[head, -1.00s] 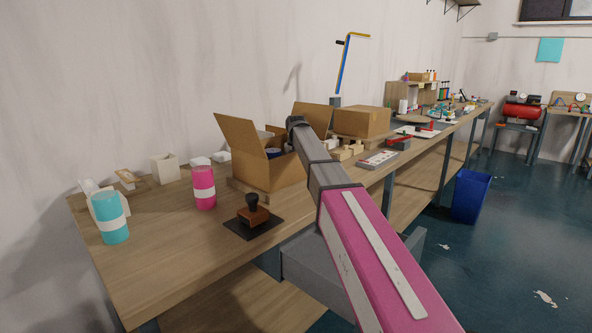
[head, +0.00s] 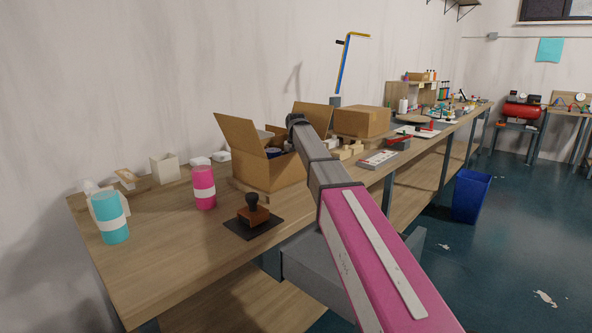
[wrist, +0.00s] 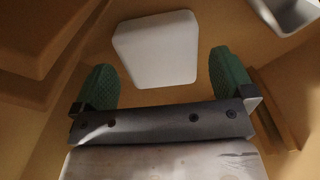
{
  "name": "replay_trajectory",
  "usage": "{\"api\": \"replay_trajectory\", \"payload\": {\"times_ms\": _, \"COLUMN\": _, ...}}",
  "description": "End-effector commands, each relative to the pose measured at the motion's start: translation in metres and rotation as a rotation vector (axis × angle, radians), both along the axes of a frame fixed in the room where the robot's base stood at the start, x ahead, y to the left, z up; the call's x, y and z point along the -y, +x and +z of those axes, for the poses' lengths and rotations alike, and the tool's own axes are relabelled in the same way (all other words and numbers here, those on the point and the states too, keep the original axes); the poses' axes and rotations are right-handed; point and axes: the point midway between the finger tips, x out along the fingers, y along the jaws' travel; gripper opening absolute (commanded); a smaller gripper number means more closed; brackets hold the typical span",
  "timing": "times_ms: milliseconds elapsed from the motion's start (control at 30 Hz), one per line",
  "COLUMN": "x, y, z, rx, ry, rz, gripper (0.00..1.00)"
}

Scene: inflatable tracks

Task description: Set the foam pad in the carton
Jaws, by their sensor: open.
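The open carton (head: 262,170) stands on the long workbench in the head view, its flaps spread. My arm reaches over it, and my gripper is hidden from the head view. In the wrist view my gripper (wrist: 165,68) has its two green fingers spread wide. A pale, flat, rounded pad (wrist: 156,50), which looks like the foam pad, lies on a brown cardboard-like surface just beyond and between the fingertips. The fingers do not close on it. Brown walls around it look like the carton's inside.
A grey metallic container (wrist: 296,12) is at the wrist view's upper right. A closed box (head: 362,121) stands right of the carton. A pink canister (head: 204,188), a teal canister (head: 110,217) and a stamp (head: 252,212) stand on the bench in front and left.

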Motion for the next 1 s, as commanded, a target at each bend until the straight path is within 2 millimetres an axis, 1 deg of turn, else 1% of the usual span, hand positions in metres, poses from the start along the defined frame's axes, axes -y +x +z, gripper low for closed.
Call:
{"api": "replay_trajectory", "payload": {"times_ms": 33, "x": 0.0, "y": 0.001, "z": 0.012, "rx": 0.002, "ry": 0.0, "rz": 0.0, "gripper": 1.0}}
{"api": "replay_trajectory", "payload": {"times_ms": 300, "x": 0.0, "y": 0.001, "z": 0.066, "rx": 0.002, "ry": 0.0, "rz": 0.0, "gripper": 1.0}}
{"api": "replay_trajectory", "payload": {"times_ms": 500, "x": 0.0, "y": 0.001, "z": 0.093, "rx": 0.001, "ry": 0.0, "rz": 0.0, "gripper": 1.0}}
{"api": "replay_trajectory", "payload": {"times_ms": 600, "x": 0.0, "y": 0.0, "z": 0.099, "rx": 0.0, "ry": 0.0, "rz": 0.0, "gripper": 1.0}}
{"api": "replay_trajectory", "payload": {"times_ms": 700, "x": 0.0, "y": 0.0, "z": 0.102, "rx": -0.001, "ry": 0.0, "rz": 0.0, "gripper": 1.0}}
{"api": "replay_trajectory", "payload": {"times_ms": 1000, "x": 0.0, "y": 0.0, "z": 0.102, "rx": -0.001, "ry": 0.0, "rz": 0.0, "gripper": 1.0}}
